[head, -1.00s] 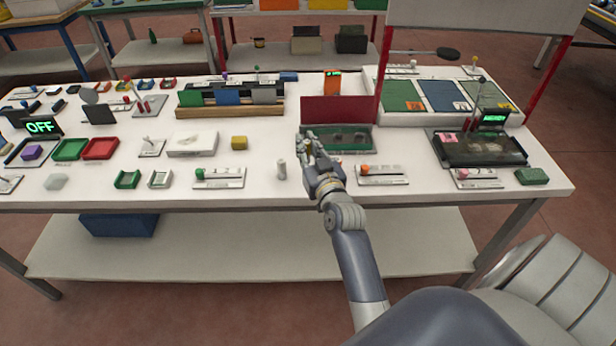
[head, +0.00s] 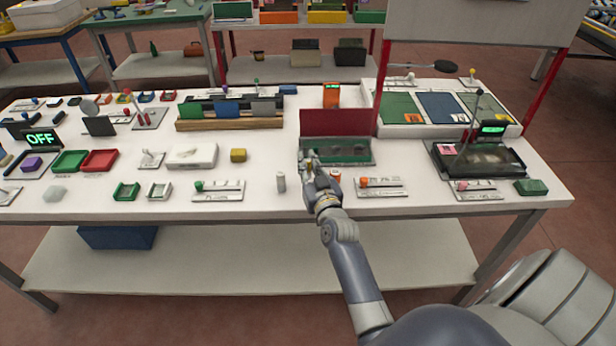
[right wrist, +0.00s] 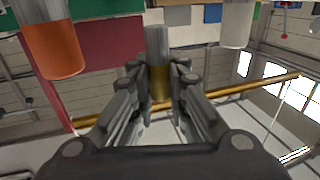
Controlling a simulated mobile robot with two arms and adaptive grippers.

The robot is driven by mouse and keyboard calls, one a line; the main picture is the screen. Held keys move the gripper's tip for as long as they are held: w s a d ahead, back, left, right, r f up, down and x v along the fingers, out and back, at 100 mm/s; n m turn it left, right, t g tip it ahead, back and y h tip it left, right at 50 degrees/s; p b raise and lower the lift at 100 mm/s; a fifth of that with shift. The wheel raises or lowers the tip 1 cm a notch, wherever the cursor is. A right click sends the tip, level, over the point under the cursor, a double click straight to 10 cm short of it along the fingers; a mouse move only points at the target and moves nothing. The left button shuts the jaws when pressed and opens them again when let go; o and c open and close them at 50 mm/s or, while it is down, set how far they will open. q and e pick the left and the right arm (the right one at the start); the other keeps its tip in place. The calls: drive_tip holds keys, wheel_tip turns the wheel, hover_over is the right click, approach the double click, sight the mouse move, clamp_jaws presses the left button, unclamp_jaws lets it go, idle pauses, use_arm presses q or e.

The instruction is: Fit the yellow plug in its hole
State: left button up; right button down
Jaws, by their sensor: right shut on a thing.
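My right gripper (head: 312,165) is at the front left of an open case (head: 352,158) with a green body and a raised red lid. In the right wrist view the gripper (right wrist: 158,88) is shut on a cylindrical plug (right wrist: 159,82), grey with a yellow end. The hand mostly hides this plug in the head view. Whether its end touches anything, I cannot tell. An orange-ended plug (head: 335,175) stands just right of the hand, and a whitish plug (head: 281,182) stands to the left. The yellow plug's hole is not clearly visible. My left gripper is not in view.
A plate with a green knob (head: 218,190) lies left, and one with an orange knob (head: 384,187) lies right. Bare tabletop (head: 260,207) lies in front.

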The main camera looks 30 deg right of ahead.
sight(309, 178)
wheel_tip(309, 178, down, 3)
drive_tip(key=shift+f, duration=0.55)
drive_tip(key=shift+f, duration=0.1)
drive_tip(key=c, duration=1.6)
unclamp_jaws()
drive_tip(key=shift+o, duration=0.2)
